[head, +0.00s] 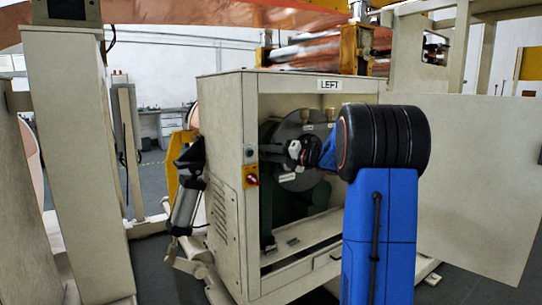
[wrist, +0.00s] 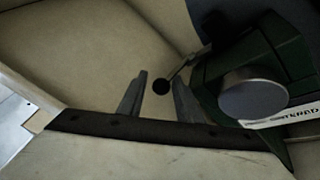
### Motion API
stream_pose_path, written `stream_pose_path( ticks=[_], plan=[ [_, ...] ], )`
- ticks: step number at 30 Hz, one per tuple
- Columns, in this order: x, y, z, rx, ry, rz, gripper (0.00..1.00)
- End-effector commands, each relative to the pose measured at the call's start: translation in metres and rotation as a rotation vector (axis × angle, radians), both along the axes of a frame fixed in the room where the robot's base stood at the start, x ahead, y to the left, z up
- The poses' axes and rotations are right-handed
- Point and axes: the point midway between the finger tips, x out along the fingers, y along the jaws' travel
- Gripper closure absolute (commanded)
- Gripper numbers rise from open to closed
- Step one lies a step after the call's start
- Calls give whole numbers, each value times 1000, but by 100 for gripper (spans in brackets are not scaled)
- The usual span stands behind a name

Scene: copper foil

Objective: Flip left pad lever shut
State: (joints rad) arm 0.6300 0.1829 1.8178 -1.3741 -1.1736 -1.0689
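In the wrist view a round black knob (wrist: 160,87) sits on a thin lever rod (wrist: 179,68), which runs up and right to a dark green housing (wrist: 268,58). My gripper (wrist: 160,77) is open, with one finger on each side of the knob. A gap shows between the knob and each finger, so it does not look gripped. In the head view my arm reaches into the open cabinet marked LEFT (head: 228,130), in front of a grey disc (head: 300,181). The lever cannot be made out there, and my gripper's fingertips are too dark to tell.
The cabinet's door (head: 475,180) stands open to the right of my arm. A red knob on a yellow plate (head: 251,177) is on the cabinet's front post. Green machine parts (head: 316,197) fill the lower inside. Beige inner walls (wrist: 85,50) lie close around my gripper.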

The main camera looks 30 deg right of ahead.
Motion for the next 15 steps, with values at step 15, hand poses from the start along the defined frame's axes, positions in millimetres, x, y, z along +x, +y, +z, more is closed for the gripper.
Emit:
stream_pose_path(
  ticks=[15],
  plan=[
    [12, 15, -1, 0, -1, -254, 62]
  ],
)
